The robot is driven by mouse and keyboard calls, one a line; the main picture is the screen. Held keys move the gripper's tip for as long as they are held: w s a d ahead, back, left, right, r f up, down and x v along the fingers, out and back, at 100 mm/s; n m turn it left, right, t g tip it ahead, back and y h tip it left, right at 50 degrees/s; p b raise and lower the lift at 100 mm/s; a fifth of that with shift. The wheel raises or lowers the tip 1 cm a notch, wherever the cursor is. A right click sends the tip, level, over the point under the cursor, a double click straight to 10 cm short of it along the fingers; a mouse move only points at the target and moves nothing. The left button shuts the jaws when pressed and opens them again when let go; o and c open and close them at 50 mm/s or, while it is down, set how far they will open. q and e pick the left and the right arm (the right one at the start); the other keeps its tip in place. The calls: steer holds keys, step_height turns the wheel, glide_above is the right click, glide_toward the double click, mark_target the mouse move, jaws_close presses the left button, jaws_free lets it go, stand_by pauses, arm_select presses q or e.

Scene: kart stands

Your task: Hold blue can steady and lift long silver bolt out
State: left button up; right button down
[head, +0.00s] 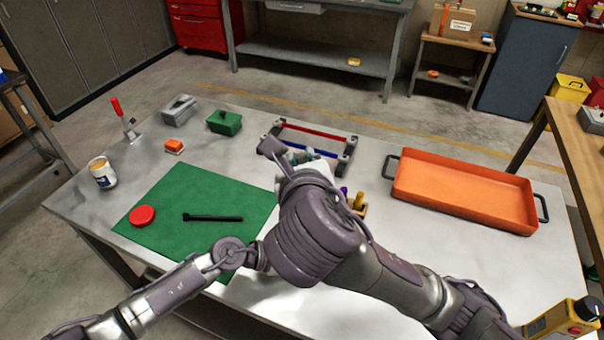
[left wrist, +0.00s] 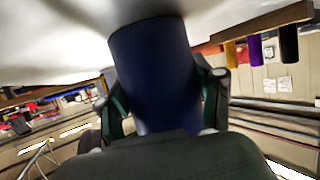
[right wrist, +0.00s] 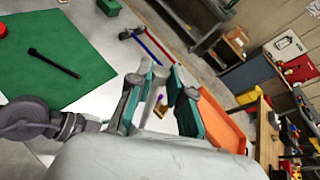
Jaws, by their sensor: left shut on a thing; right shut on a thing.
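The blue can (left wrist: 155,65) fills the middle of the left wrist view, dark blue and close to the camera. My left gripper (left wrist: 164,85) has its fingers on both sides of the can and is shut on it. My right gripper (right wrist: 158,84) is shut on a thin silver shaft, the long silver bolt (right wrist: 152,104), in the right wrist view. In the head view my right gripper (head: 310,160) is above the table's middle, partly covered by its own wrist. The can and the left fingers are hidden there behind my right arm. Whether the bolt's lower end is inside the can cannot be seen.
An orange tray (head: 465,190) lies at the right. A green mat (head: 190,240) with a red disc (head: 142,215) and a black tool (head: 212,217) lies at the left. A frame with red and blue bars (head: 312,138) stands behind the gripper. A wooden holder (head: 359,209) is close right.

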arm_select(q)
steer(key=o, duration=1.2)
